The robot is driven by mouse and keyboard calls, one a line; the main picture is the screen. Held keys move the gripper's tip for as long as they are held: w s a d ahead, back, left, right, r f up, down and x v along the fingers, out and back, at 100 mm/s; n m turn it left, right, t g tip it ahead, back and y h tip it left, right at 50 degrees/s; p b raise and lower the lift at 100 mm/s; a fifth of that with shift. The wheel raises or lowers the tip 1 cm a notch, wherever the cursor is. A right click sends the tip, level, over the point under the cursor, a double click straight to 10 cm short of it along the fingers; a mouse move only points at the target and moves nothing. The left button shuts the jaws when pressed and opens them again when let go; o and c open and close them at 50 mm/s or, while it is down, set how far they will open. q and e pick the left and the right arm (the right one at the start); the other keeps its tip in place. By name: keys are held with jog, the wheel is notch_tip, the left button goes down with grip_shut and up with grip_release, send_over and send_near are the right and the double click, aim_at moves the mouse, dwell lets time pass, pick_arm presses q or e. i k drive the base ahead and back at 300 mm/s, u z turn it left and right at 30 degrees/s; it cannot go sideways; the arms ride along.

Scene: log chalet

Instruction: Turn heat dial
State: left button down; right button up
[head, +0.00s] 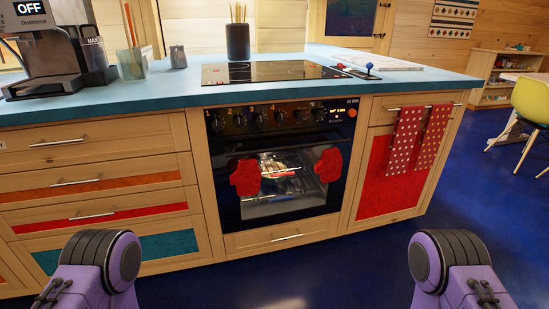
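The built-in oven (280,160) is black and stands under the blue counter, with a row of several dark dials (258,118) along its top panel. Small numbers show above some dials, and a small lit display sits at the panel's right end. Which one is the heat dial I cannot tell. Two red oven mitts, the left one (246,178) and the right one (328,165), hang at the oven door front. Food shows behind the lit glass. My two purple arms show at the bottom left and bottom right, well apart from the oven. Neither gripper is in view.
A black cooktop (272,71) lies on the blue counter (150,98), with a coffee machine (45,60) at left. Dotted red towels (418,138) hang right of the oven. The dark blue floor (275,270) before the oven is clear. A yellow chair (533,100) stands at far right.

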aim_at(319, 114)
jog(key=z, duration=0.9)
jog(key=i, duration=0.65)
